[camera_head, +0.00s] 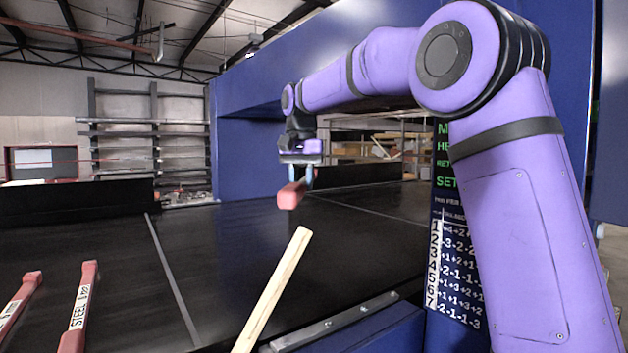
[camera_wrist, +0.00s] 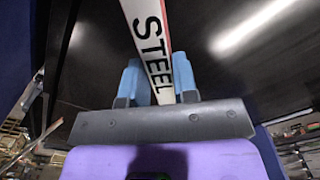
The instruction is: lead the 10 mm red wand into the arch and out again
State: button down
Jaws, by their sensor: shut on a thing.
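My gripper (camera_head: 303,178) is shut on a red wand (camera_head: 290,196). It holds the wand above the black conveyor belt, with the wand's end towards the head camera. In the wrist view the wand (camera_wrist: 152,45) runs between the blue fingers (camera_wrist: 158,72), and its white label reads STEEL; its size is not readable. The blue arch (camera_head: 252,160) spans the belt, with its opening behind and around my gripper in the picture. I cannot tell whether the wand's far end is inside it.
Two more red wands lie at the lower left; one (camera_head: 78,308) is labelled STEEL. A pale wooden stick (camera_head: 272,290) slants up at the front. A panel with green text and a number table (camera_head: 457,260) is at the right.

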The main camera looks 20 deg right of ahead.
jog(key=s+a, duration=0.2)
jog(key=a, duration=1)
jog(key=s+a, duration=0.2)
jog(key=a, duration=0.9)
jog(key=shift+s+a, duration=0.35)
